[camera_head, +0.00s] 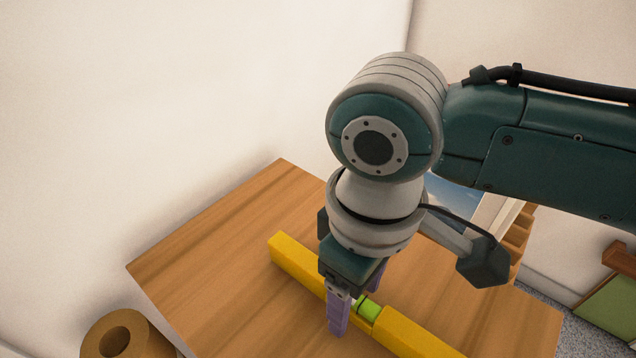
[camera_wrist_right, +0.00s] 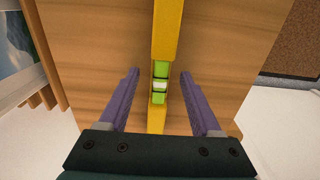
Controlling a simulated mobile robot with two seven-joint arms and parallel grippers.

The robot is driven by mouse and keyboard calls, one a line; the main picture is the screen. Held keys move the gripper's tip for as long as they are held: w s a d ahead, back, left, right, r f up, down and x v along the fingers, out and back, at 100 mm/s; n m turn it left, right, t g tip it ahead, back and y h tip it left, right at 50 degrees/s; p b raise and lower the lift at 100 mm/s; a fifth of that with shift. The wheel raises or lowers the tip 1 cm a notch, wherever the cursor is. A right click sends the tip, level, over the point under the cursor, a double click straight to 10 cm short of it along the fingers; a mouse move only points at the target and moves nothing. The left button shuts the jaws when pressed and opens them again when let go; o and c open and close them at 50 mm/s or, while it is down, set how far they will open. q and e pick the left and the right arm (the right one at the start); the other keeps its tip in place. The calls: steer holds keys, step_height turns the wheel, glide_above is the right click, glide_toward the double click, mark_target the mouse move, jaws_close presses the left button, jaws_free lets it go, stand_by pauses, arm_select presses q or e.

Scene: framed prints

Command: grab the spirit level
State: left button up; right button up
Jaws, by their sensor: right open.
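The yellow spirit level (camera_head: 407,335) lies on the wooden table, running from the table's middle toward the lower right. Its green vial shows near its centre, and the level also shows in the right wrist view (camera_wrist_right: 167,35), running upright through the middle. My right gripper (camera_head: 358,305) is above the level, with one purple finger on each side of it. In the right wrist view the fingers (camera_wrist_right: 158,85) are apart, with clear gaps between each finger and the level. The gripper hides part of the level in the head view. My left gripper is not in view.
The wooden table (camera_head: 215,245) is bare to the left of the level. A brown roll (camera_head: 117,340) stands at the lower left beside the table. A framed print (camera_head: 458,197) is behind my right arm. White walls rise behind the table.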

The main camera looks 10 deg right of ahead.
jaws_close()
stand_by(0.5)
